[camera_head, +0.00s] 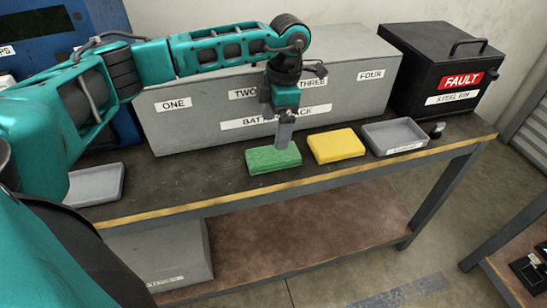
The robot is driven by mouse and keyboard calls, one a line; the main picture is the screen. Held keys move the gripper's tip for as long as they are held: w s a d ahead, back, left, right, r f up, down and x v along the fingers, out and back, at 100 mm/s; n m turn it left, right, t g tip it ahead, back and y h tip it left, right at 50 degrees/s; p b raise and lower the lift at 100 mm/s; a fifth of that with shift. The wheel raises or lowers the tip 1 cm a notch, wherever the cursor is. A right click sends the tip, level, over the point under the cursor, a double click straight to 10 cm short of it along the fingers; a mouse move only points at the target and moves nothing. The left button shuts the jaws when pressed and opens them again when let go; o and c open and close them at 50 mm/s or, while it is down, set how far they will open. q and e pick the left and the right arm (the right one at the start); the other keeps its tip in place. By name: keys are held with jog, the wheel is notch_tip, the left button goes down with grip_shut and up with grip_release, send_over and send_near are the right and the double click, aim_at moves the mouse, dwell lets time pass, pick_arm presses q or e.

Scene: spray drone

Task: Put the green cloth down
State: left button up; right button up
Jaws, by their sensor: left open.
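The green cloth (262,161) is a folded rectangular pad lying on the dark bench top, near its front edge. My left gripper (283,143) points straight down at the cloth's back right part, with its fingertips at or just above it. The left gripper is open; a gap to the cloth cannot be made out. My right gripper does not show.
A yellow cloth (336,146) lies to the right of the green one, then a grey tray (395,136). A grey labelled battery rack (190,125) stands behind. A black steel bin (432,62) with a red FAULT label is at right. Another grey tray (96,184) sits left.

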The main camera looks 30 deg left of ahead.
aim_at(273, 154)
pick_arm(q)
jog(key=f, duration=0.8)
jog(key=shift+a+f, duration=0.2)
jog(key=shift+f, duration=0.1)
jog(key=shift+c, duration=0.5)
jog(key=c, duration=1)
jog(key=shift+r, duration=0.15)
notch_tip(273, 154, up, 20)
jog(key=s+d+f+m, duration=0.2)
jog(key=d+m, duration=0.1)
jog(key=m, duration=0.6)
jog(key=s+d+f+m+t, duration=0.1)
jog(key=s+d+f+m, duration=0.1)
jog(key=m, duration=0.7)
jog(key=s+d+f+m+t, duration=0.1)
jog(key=s+d+f+m, duration=0.2)
jog(key=d+m, duration=0.3)
jog(key=shift+f+m+h+p, duration=0.2)
jog(key=shift+f+m, duration=0.05)
jog(key=shift+m, duration=0.75)
jog(key=shift+f+m+h+p, duration=0.15)
jog(key=shift+f+m+h, duration=0.1)
jog(key=shift+m, duration=0.75)
